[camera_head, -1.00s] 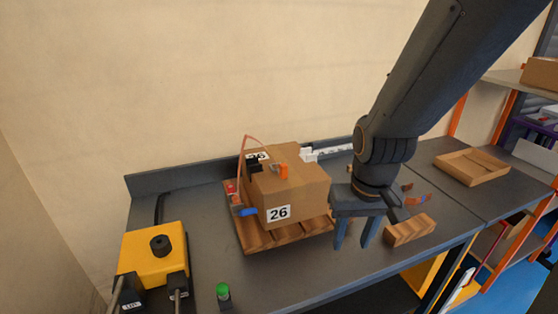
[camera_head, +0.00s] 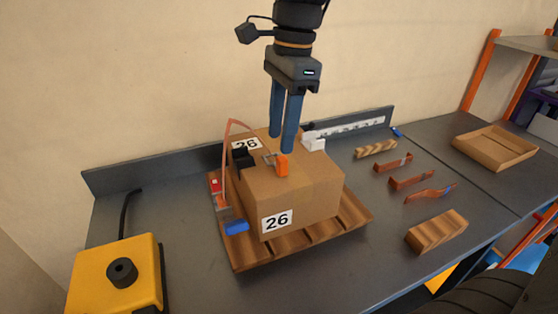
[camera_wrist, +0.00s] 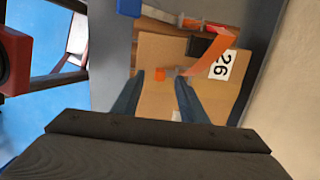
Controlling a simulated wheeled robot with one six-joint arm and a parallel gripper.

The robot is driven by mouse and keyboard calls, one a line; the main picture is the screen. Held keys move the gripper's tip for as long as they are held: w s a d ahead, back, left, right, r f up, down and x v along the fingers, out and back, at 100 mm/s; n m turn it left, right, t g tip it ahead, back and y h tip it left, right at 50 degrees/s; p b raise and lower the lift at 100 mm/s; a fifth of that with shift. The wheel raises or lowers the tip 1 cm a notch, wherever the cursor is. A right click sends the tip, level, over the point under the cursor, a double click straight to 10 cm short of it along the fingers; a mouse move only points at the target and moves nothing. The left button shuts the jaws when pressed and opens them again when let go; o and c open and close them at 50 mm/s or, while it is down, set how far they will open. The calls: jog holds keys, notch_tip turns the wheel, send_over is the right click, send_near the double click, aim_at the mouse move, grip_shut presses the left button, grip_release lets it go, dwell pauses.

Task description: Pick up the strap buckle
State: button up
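A small orange piece with a grey metal part, which looks like the strap buckle (camera_head: 282,165), sits on top of the cardboard box (camera_head: 315,190) labelled 26. In the wrist view the orange piece (camera_wrist: 159,71) lies between and beyond my fingertips. My gripper (camera_head: 281,143) points down above the box top, just behind and above the orange piece in the head view. Its two fingers are apart with nothing between them, as the wrist view (camera_wrist: 160,78) also shows. I cannot tell the exact height of the fingertips above the box.
The box stands on a slatted wooden pallet (camera_head: 245,257). A thin reddish strap (camera_head: 226,150) arches up at its left.

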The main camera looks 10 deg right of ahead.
aim_at(282, 158)
jog(key=shift+w+d+f+p, duration=0.1)
jog(key=shift+f+p, duration=0.2)
jog(key=shift+f, duration=1.5)
jog(key=shift+w+d+f+p, duration=0.1)
jog(key=shift+f+p, duration=0.2)
jog(key=shift+f, duration=1.45)
grip_shut()
